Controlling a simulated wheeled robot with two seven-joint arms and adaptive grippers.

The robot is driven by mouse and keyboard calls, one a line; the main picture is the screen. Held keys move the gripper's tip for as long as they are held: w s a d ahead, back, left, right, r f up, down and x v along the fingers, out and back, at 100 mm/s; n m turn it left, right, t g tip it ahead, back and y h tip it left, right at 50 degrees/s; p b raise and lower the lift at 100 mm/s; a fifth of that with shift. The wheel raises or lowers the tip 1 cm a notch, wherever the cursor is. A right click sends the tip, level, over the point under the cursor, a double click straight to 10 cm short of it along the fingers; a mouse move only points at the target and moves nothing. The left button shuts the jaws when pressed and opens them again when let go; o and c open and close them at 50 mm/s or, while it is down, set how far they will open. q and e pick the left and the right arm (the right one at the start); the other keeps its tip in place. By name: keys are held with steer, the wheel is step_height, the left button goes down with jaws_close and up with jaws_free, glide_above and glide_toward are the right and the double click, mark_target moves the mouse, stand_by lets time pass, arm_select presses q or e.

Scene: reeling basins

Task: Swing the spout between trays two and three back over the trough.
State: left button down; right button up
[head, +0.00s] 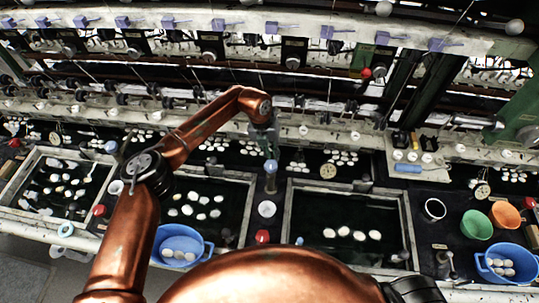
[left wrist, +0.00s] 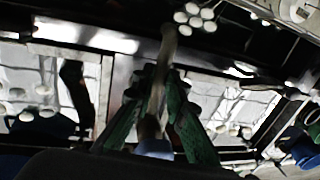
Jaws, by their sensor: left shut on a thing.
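The spout (head: 271,182) stands at the divider between the middle tray (head: 249,207) and the right tray (head: 287,215); it has a blue end. My left gripper (head: 266,147) reaches down over it from behind. In the left wrist view my left gripper (left wrist: 158,122) has its green fingers shut on the pale spout (left wrist: 168,48), with a blue piece (left wrist: 154,148) between them. The exact grip point is partly hidden. A dark strip (head: 232,149) with white cocoons runs behind the trays; I cannot tell the trough's edges. My right gripper is not seen.
A left tray (head: 17,190) holds cocoons. Blue basins (head: 206,250) and (head: 483,268), a green bowl (head: 477,225) and an orange bowl (head: 506,216) stand at the front. A red-topped piece (head: 262,237) is near the divider. The reeling machine (head: 300,30) fills the back.

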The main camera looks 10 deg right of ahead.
arm_select(q)
steer(key=c, duration=2)
jaws_free()
steer(key=shift+w, duration=0.15)
steer(key=shift+o, duration=0.3)
step_height(320, 180, up, 7)
steer(key=a, duration=0.1)
steer(key=shift+w+a+r, duration=0.15)
steer(key=shift+w+r, duration=0.05)
